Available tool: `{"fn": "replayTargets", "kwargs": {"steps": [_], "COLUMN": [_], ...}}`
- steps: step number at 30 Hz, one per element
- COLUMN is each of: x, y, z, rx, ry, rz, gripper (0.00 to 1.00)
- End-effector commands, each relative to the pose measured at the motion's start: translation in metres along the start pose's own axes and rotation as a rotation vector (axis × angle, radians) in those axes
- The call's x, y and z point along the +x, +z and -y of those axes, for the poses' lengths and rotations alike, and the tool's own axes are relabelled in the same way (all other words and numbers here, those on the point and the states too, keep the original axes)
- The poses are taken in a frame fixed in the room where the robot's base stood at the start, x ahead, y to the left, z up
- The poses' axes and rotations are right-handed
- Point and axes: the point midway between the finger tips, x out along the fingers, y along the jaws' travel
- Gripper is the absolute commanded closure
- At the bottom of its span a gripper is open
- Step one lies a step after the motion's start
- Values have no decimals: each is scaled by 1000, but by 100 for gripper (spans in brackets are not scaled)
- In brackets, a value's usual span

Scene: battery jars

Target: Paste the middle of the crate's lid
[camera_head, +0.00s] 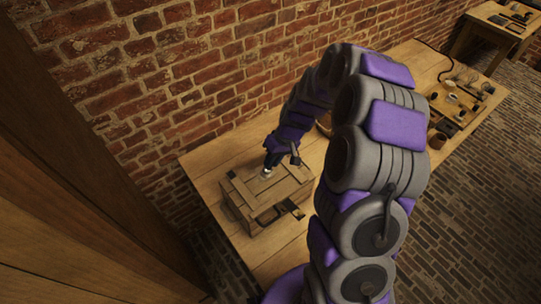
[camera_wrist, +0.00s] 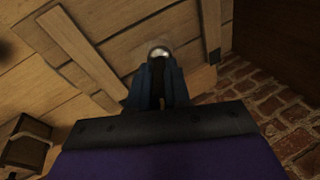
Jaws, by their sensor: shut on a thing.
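The wooden crate (camera_head: 257,208) stands on the near end of the long table, with planks and crossing battens on its lid (camera_head: 245,188). My gripper (camera_head: 271,160) is over the middle of the lid, pointing down. In the wrist view my gripper (camera_wrist: 158,85) is shut on a dark, slim tool, perhaps a brush, with a pale round end (camera_wrist: 159,52). That end is at or just above the lid boards (camera_wrist: 105,20); I cannot tell if it touches. The fingers hide most of the tool.
A brick wall (camera_head: 190,70) rises close behind the table (camera_head: 290,232). Several jars and small items stand on a tray (camera_head: 462,97) at the table's far end. My arm hides the table's middle. Another table (camera_head: 497,28) stands at the far right.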

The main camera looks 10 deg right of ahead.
Motion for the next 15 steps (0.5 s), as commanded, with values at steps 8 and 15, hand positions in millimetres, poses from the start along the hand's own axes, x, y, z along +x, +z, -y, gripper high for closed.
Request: {"fn": "replayTargets", "kwargs": {"steps": [8,15], "x": [10,15], "y": [20,22], "z": [-8,1], "rx": [1,-1], "ry": [-1,-1], "rz": [1,2], "gripper": [100,100]}}
